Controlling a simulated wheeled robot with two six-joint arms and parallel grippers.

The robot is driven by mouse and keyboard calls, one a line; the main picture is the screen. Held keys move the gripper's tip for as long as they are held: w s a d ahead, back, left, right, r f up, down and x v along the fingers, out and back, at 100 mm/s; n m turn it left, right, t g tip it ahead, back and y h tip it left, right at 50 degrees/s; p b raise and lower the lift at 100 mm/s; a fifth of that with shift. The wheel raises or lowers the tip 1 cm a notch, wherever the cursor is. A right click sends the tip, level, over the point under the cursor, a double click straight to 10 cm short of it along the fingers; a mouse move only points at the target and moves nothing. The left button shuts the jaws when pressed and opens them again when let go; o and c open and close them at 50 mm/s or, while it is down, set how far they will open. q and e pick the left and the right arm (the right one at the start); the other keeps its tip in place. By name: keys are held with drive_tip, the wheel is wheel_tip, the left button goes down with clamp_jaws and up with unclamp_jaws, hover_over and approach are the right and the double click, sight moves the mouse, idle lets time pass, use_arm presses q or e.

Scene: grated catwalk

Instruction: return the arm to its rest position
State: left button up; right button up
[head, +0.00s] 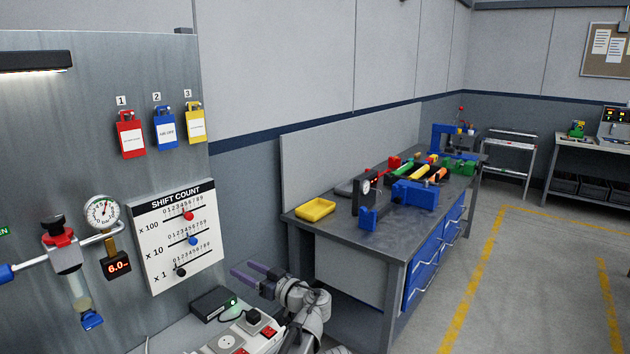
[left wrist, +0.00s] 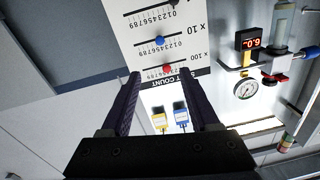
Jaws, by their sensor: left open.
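My left gripper (head: 242,268) is in the lower middle of the head view, with its two dark purple fingers pointing left toward the wall panel. It is open, with nothing between its fingers. In the left wrist view its fingers (left wrist: 162,76) stand apart, with the shift count board (left wrist: 135,50) beyond them. In the head view this white board (head: 160,238) has three slider rows with red, blue and black knobs. My grey left wrist shows behind the fingers. My right gripper is not in view.
Below the gripper are a black box (head: 213,304) with a green light and a white socket strip (head: 240,338). A gauge (head: 102,212) and a valve (head: 62,252) are on the panel at left. A workbench (head: 365,250) with tools stands right; open floor (head: 540,270) lies beyond.

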use_arm(q)
drive_tip(key=s+a+f+m+g+h, duration=0.25)
drive_tip(key=s+f+g+h, duration=0.2)
drive_tip(key=s+f, duration=0.45)
drive_tip(key=s+a+f+m+g+h, duration=0.25)
drive_tip(key=s+f+g+h, duration=0.2)
drive_tip(key=s+f, duration=0.45)
drive_tip(key=s+d+f+m+h, duration=0.2)
drive_tip(key=s+d+m, duration=0.2)
drive_tip(key=d, duration=0.4)
drive_tip(key=s+d+f+m+g+h, duration=0.1)
drive_tip(key=s+d+f+m+h, duration=0.1)
drive_tip(key=s+d+m, duration=0.2)
drive_tip(key=s+d, duration=0.3)
drive_tip(key=d, duration=0.2)
drive_tip(key=shift+g+h, duration=0.3)
idle(2.3)
